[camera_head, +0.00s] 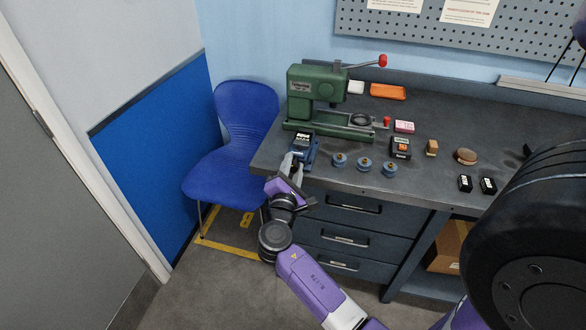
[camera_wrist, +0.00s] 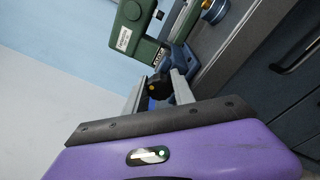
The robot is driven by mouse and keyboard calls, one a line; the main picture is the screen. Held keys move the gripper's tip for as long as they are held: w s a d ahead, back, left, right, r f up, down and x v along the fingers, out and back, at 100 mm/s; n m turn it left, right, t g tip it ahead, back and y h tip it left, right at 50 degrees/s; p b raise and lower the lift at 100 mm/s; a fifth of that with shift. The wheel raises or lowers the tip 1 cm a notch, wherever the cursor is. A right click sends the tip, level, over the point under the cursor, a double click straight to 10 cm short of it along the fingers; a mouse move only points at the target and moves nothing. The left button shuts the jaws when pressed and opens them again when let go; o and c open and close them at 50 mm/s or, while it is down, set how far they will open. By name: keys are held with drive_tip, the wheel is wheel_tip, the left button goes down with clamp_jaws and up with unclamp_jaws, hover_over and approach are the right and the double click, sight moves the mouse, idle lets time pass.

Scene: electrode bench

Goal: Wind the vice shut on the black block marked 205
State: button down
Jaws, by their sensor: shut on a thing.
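The blue vice (camera_head: 309,151) stands at the bench's front left corner. A black block with white marking (camera_head: 303,135) sits at its top, between the jaws as far as I can see; the number is too small to read. My gripper (camera_head: 292,161) is at the vice's front end. The blue vice body (camera_wrist: 184,62) shows behind the knob, partly hidden by a finger.
A green press (camera_head: 318,88) with a red-knobbed lever stands just behind the vice. Several blue round pots (camera_head: 364,165) line the front edge to the right. Two black labelled blocks (camera_head: 465,183) lie further right. A blue chair (camera_head: 240,135) stands left of the bench.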

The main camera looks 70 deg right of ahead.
drive_tip(key=m+b, duration=0.4)
drive_tip(key=b, duration=0.1)
drive_tip(key=shift+f+h+b, duration=0.3)
drive_tip(key=shift+f, duration=0.05)
drive_tip(key=m+b, duration=0.6)
drive_tip(key=b, duration=0.1)
drive_tip(key=shift+g, duration=0.3)
drive_tip(key=m+g+b, duration=0.1)
drive_tip(key=m+b, duration=0.5)
drive_tip(key=b, duration=0.1)
drive_tip(key=shift+h, duration=0.4)
drive_tip(key=m+b, duration=0.4)
drive_tip(key=shift+r+b, duration=0.15)
drive_tip(key=shift+b, duration=0.2)
drive_tip(key=shift+r+m+g, duration=0.1)
drive_tip(key=shift+m+g, duration=0.2)
drive_tip(key=c, duration=1.3)
unclamp_jaws()
drive_tip(key=shift+c, duration=0.2)
drive_tip(key=a, duration=0.7)
drive_tip(key=shift+s+a+f, duration=0.25)
drive_tip(key=shift+a+f, duration=0.15)
